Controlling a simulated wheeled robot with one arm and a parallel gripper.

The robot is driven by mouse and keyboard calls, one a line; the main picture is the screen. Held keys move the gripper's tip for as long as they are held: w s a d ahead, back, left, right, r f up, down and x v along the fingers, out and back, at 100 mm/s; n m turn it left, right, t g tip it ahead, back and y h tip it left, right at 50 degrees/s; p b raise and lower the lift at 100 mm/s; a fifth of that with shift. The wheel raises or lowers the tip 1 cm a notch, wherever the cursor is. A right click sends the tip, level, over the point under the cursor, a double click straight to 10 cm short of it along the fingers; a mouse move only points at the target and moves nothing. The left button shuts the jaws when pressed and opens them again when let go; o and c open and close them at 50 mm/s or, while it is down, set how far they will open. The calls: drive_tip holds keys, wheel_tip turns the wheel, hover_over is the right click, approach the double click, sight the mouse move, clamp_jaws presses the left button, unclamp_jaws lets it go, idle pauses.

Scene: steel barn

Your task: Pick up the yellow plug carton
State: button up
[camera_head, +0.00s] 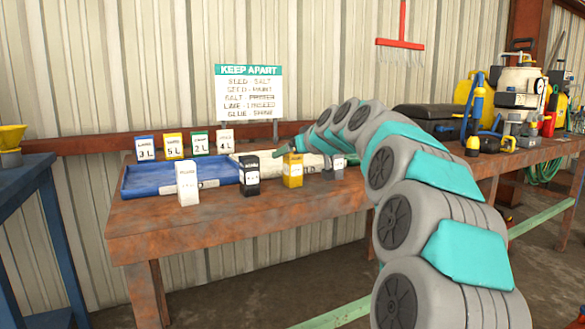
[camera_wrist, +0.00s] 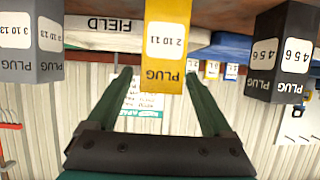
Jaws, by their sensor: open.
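The yellow plug carton (camera_head: 292,171) stands upright near the front of the rusty-brown bench, between a black and a grey carton. In the wrist view, which is upside down, the yellow carton (camera_wrist: 166,45) shows its label "2 10 11" and the word PLUG. My gripper (camera_wrist: 157,75) is open, its two dark green fingers pointing at the carton. In that view the carton's top end lies between the fingertips, closer to the right one. Nothing is gripped. In the head view one green fingertip (camera_head: 280,152) shows beside the carton's top; the rest is mostly hidden.
The black carton (camera_head: 249,175) stands left, the grey carton (camera_wrist: 35,40) on the other side. A white carton (camera_head: 187,183) is farther left, before a blue tray (camera_head: 135,186). Small labelled cartons (camera_head: 173,146) stand behind it. Sprayers and cases (camera_head: 515,90) crowd the bench's right.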

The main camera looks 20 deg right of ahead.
drive_tip(key=shift+x, duration=1.25)
clamp_jaws()
